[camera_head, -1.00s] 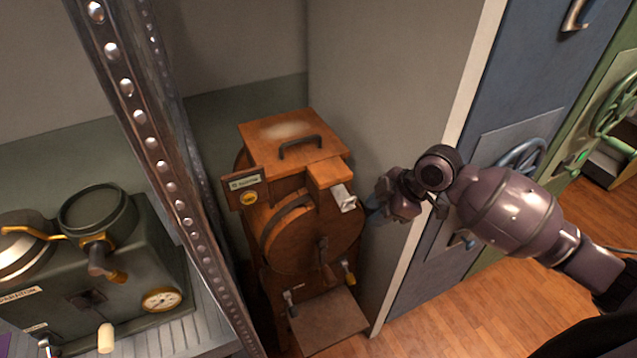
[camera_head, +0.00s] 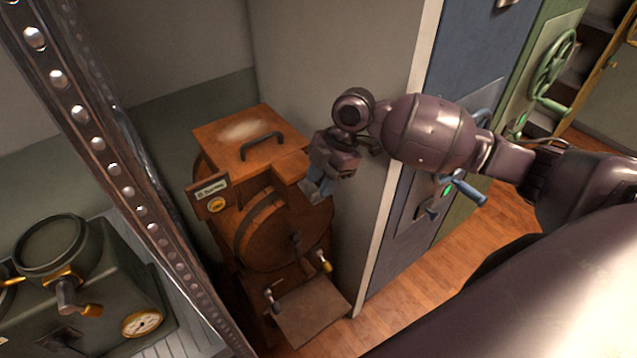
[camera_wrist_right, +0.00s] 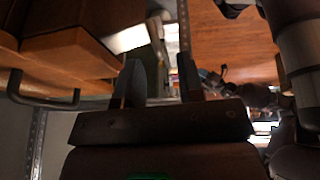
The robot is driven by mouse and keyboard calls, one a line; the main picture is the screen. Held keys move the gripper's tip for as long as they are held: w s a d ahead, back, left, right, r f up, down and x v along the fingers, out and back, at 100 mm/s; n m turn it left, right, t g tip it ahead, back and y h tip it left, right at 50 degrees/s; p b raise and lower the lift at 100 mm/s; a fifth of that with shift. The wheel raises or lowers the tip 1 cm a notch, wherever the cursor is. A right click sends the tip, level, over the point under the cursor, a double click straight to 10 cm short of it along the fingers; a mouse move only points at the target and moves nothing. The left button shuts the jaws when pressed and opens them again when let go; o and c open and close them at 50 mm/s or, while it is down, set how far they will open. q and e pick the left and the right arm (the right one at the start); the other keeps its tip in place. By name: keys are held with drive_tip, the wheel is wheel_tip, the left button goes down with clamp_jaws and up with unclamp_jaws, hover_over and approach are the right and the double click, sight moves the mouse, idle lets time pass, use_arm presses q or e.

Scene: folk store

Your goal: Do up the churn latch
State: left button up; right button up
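The wooden churn (camera_head: 262,232) stands in the corner, with a handled lid box (camera_head: 235,135) on top. Its pale metal latch (camera_head: 308,187) is at the right end of the wooden block by the lid, mostly hidden by my right gripper (camera_head: 320,178). In the right wrist view the latch plate (camera_wrist_right: 128,39) shows bright, just beyond the left fingertip. My right gripper (camera_wrist_right: 158,72) is open there, with fingers apart and nothing seen between them. I cannot tell whether it touches the latch. My left gripper is out of view.
A perforated metal post (camera_head: 110,155) rises at the left, before a green machine with a gauge (camera_head: 140,323). A grey wall (camera_head: 325,80) is close on the churn's right. Blue (camera_head: 460,60) and green cabinets with handles stand further right. Wooden floor (camera_head: 400,275) is open in front.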

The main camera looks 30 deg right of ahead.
drive_tip(key=shift+x, duration=0.85)
drive_tip(key=shift+c, duration=0.2)
clamp_jaws()
